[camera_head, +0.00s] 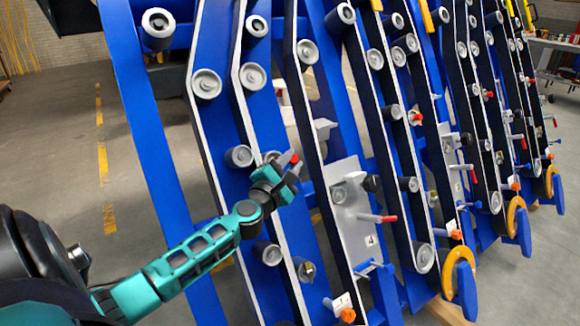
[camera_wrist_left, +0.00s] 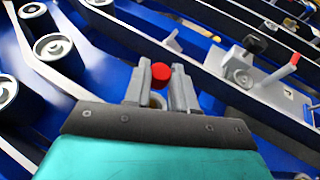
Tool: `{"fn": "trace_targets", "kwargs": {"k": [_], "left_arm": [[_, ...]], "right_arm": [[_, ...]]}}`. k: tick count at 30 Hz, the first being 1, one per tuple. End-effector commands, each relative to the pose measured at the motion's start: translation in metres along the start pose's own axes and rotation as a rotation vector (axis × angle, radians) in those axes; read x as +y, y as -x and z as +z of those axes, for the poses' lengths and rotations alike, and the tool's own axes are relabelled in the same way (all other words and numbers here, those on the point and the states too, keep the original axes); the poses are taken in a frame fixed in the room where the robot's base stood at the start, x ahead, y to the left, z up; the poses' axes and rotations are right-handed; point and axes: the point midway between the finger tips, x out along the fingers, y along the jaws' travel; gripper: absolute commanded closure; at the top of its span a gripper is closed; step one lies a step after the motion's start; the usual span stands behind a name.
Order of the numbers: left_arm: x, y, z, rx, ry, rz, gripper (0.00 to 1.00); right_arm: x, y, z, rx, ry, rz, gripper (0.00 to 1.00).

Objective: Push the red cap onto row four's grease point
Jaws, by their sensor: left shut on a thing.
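My left gripper (camera_head: 289,167) is shut on a small red cap (camera_head: 294,159), in front of the blue chassis rows. In the left wrist view the red cap (camera_wrist_left: 161,71) sits between the two grey fingers (camera_wrist_left: 160,88), at their tips, with its red top facing up and out. Nothing seems to touch the cap except the fingers. A small metal fitting (camera_head: 307,270) sits low on a row below the gripper, and another red-tipped fitting (camera_head: 415,117) is on a row further right. Which fitting is row four's grease point is too small to tell. My right gripper is out of view.
A grey plate (camera_head: 345,232) with a red-tipped lever (camera_head: 388,219) and a dark knob (camera_head: 371,184) lies just right of my gripper. Grey rollers (camera_head: 206,84) stick out along the dark rails. The floor at left is clear.

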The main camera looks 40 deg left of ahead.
Motion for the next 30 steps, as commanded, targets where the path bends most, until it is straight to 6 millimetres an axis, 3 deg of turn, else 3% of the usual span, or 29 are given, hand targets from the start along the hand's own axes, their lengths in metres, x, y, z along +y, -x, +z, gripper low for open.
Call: {"fn": "trace_targets", "kwargs": {"k": [11, 15, 19, 30], "left_arm": [[0.003, 0.003, -0.001, 0.01, -0.005, -0.025, 1.0], [-0.003, -0.005, -0.023, 0.008, -0.006, -0.019, 1.0], [-0.003, -0.01, -0.037, 0.007, -0.007, -0.02, 1.0], [0.0, -0.017, -0.048, 0.006, -0.004, -0.021, 1.0]], "right_arm": [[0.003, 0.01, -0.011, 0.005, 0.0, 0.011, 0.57], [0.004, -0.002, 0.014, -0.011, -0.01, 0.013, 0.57], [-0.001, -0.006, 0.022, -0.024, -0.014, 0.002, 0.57], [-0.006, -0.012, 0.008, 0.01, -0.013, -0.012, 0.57]]}}
